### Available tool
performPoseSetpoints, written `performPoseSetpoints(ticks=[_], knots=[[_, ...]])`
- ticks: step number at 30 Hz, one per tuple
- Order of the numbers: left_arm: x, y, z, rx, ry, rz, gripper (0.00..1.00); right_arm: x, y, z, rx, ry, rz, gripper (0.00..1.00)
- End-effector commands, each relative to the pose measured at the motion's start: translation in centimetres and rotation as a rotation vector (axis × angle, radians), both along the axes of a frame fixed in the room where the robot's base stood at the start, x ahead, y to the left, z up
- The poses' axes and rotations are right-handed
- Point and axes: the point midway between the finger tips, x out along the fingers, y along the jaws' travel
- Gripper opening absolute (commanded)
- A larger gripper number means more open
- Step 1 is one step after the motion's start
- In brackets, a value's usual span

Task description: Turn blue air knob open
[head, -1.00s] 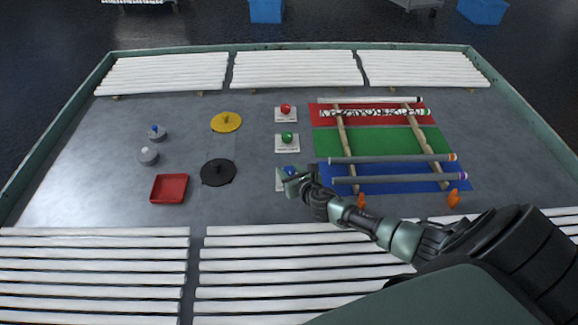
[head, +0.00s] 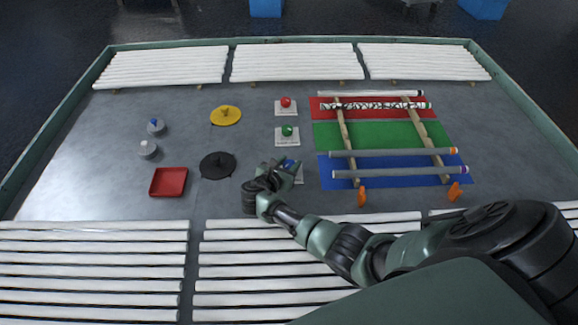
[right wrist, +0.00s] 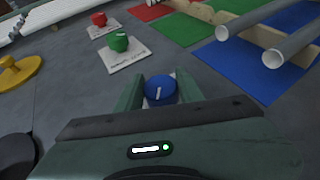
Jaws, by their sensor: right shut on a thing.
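The blue air knob (right wrist: 160,89) sits between the two fingers of my right gripper (right wrist: 159,92) in the right wrist view, with a white mark on its top. My right gripper is shut on the knob. Much of the plate is hidden by the gripper. My left gripper does not show.
A green knob (head: 287,130) and a red knob (head: 286,102) stand on plates behind the blue one. A black disc (head: 217,165) and a red tray (head: 168,182) lie to the left. Grey tubes (head: 392,153) rest on wooden bars at right.

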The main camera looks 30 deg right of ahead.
Motion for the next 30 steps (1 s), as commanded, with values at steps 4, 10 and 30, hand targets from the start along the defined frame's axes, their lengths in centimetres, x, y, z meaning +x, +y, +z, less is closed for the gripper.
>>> performPoseSetpoints(ticks=[4,10,30], knots=[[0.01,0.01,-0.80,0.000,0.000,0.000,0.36,0.13,0.08,-0.13,0.001,-0.002,-0.066,0.00],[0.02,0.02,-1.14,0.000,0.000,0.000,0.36,0.06,-0.01,-0.03,-0.001,-0.001,-0.116,0.00],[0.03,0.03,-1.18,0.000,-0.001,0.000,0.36,0.02,-0.07,0.03,-0.001,-0.001,-0.130,0.59]])
